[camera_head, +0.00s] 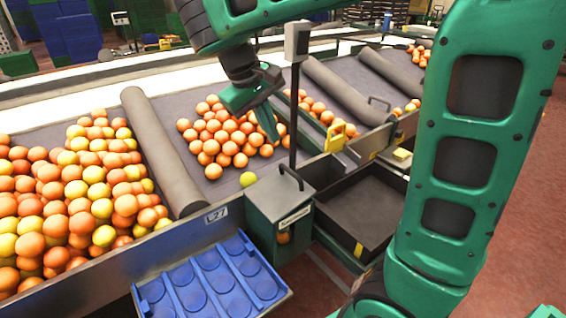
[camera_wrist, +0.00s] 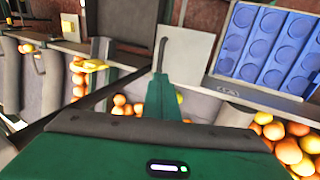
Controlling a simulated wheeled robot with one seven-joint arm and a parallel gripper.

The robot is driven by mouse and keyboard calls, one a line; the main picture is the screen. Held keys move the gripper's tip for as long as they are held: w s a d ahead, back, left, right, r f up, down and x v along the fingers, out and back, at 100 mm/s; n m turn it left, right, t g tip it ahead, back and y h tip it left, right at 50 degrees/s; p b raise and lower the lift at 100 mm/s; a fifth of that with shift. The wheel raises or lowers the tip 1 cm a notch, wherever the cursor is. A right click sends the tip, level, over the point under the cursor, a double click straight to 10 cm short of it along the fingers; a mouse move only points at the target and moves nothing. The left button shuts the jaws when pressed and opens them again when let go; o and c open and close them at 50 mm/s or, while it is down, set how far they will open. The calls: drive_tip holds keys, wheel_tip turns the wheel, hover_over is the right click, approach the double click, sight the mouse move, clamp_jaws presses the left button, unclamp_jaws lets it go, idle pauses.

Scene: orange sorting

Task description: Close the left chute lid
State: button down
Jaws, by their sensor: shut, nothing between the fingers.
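The left chute (camera_head: 282,220) is a grey-green box on the front rail, with an orange showing in its front opening. Its lid (camera_head: 272,196) is a flat grey panel with a black bar handle (camera_head: 291,176). In the wrist view the lid (camera_wrist: 188,58) is a pale panel, with the handle (camera_wrist: 161,52) along its left edge. I cannot tell whether the lid is fully down. My gripper (camera_head: 272,134) is shut and empty, pointing down over the oranges behind the chute. Its narrow green tip (camera_wrist: 163,82) appears just below the handle in the wrist view.
A blue tray (camera_head: 208,284) stands left of the chute. A black bin (camera_head: 362,210) and a yellow handle (camera_head: 335,136) are to the right. A thin black post (camera_head: 294,110) rises close beside my gripper. Piled oranges (camera_head: 85,190) cover the belt at left.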

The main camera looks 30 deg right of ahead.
sight(289, 170)
drive_tip(key=x, duration=1.2)
